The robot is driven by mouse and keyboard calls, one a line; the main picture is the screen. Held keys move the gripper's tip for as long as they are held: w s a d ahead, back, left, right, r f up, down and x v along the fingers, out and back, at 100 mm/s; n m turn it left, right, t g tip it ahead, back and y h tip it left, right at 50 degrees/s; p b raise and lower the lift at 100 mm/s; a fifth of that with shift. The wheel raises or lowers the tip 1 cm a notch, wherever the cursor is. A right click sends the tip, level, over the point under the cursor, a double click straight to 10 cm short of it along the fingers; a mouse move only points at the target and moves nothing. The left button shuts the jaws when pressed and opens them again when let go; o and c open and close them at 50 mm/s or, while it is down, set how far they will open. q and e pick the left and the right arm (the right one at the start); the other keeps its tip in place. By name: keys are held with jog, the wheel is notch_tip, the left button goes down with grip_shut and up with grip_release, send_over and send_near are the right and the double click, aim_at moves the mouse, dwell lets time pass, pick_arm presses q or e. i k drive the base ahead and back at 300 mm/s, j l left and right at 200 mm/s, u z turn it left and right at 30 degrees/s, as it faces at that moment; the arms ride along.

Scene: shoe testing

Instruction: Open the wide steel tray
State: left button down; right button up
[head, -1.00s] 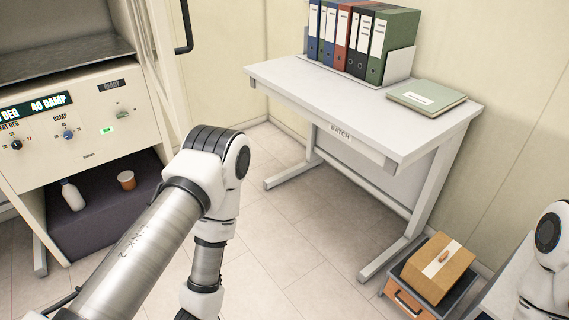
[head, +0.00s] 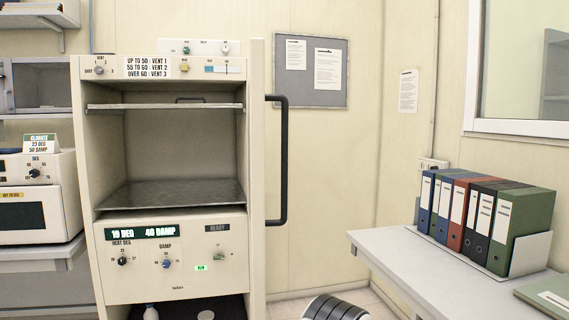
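A wide steel tray or shelf plate (head: 170,194) lies flat in the lower part of the open cream cabinet (head: 90,200), just above its control panel. A thinner steel plate (head: 165,106) spans the top of the same chamber, with a small dark handle shape behind it. I cannot tell which of the two is the tray named in the task. The space between them is empty.
The cabinet door (head: 257,180) stands open, nearly edge-on, with a long black handle (head: 283,160) jutting right. A desk (head: 400,255) with several binders (head: 480,215) stands at right. Another unit (head: 40,200) stands left.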

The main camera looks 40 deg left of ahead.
aim_at(164, 106)
jog(key=i+u, duration=0.2)
jog(key=u, duration=0.3)
jog(key=i+l+u, duration=0.1)
jog(key=u, duration=0.35)
jog(key=i+l+u, duration=0.15)
jog(key=l+u, duration=0.15)
jog(key=u, duration=0.2)
jog(key=i+l+u, duration=0.1)
jog(key=u, duration=0.35)
jog(key=l, duration=0.1)
